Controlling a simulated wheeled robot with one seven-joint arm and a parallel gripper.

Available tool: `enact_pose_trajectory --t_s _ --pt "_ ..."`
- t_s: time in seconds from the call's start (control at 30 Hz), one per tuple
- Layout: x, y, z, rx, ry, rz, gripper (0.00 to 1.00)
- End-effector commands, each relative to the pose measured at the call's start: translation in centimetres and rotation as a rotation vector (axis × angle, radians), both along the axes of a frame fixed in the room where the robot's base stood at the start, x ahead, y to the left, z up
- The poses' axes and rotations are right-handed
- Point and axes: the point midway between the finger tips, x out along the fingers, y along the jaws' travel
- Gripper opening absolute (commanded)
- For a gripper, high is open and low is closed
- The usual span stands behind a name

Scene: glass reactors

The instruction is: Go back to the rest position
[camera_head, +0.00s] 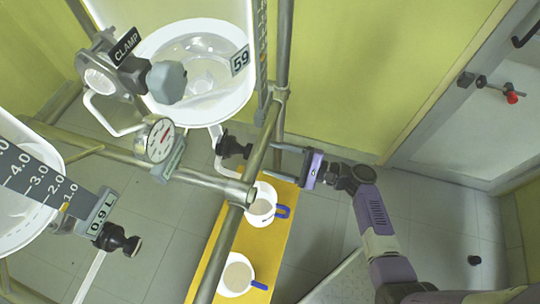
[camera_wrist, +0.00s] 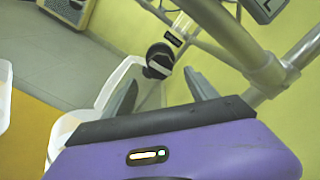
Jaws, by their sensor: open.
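My gripper (camera_head: 280,162) is purple with grey fingers and points left in the head view. Its fingers are spread open and nothing is between them. In the wrist view the open fingers (camera_wrist: 162,82) point toward a black valve knob (camera_wrist: 160,62), which sits beyond the tips. The same black knob (camera_head: 233,147) shows in the head view below the round reactor vessel, left of my fingertips and apart from them. My arm reaches in from the lower right. No rest position is marked in either view.
Metal frame pipes (camera_head: 262,150) run close by my fingers. Two white jugs with blue handles, one upper (camera_head: 262,214) and one lower (camera_head: 236,288), stand on a yellow bench (camera_head: 215,262). A glass reactor (camera_head: 195,75) with a gauge (camera_head: 160,140) is left. Floor at right (camera_head: 440,215) is mostly clear.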

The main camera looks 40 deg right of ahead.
Motion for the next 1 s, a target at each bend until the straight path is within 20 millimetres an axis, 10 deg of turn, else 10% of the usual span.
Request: enact_pose_trajectory --t_s 0.57,0.77,1.0 --pt "0.6 -0.8 -0.7 -0.047 0.005 -0.042 0.67" --pt "2.0 -4.8 -3.5 -0.421 0.064 -0.187 0.67" --pt "-3.7 -7.7 -4.0 -1.061 0.108 -0.283 0.67"
